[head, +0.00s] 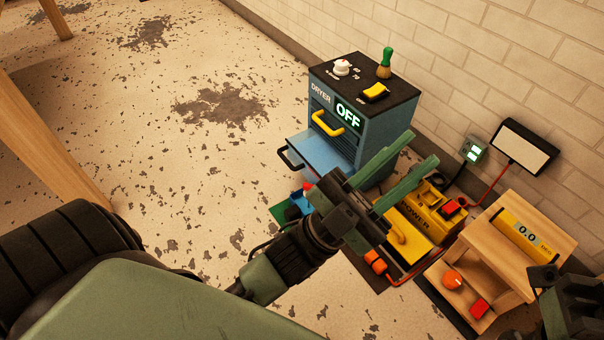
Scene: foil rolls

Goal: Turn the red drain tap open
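A small red piece (308,187) shows beside a blue part (295,207) on a green base, just left of my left gripper's body. It may be the red drain tap, but my gripper hides part of this area and I cannot tell how it is turned. My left gripper (423,148) is open and empty. Its two green fingers point up and right, in front of the dryer's lower right side and the yellow box. My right gripper (574,300) is only partly in view at the bottom right corner, and its fingers cannot be made out.
The blue dryer (320,104) reads OFF and has its lower flap (318,152) out. A yellow box (432,212) with a red part stands right of my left gripper. A wooden stand (520,262) reads 0.0. A brick wall runs behind.

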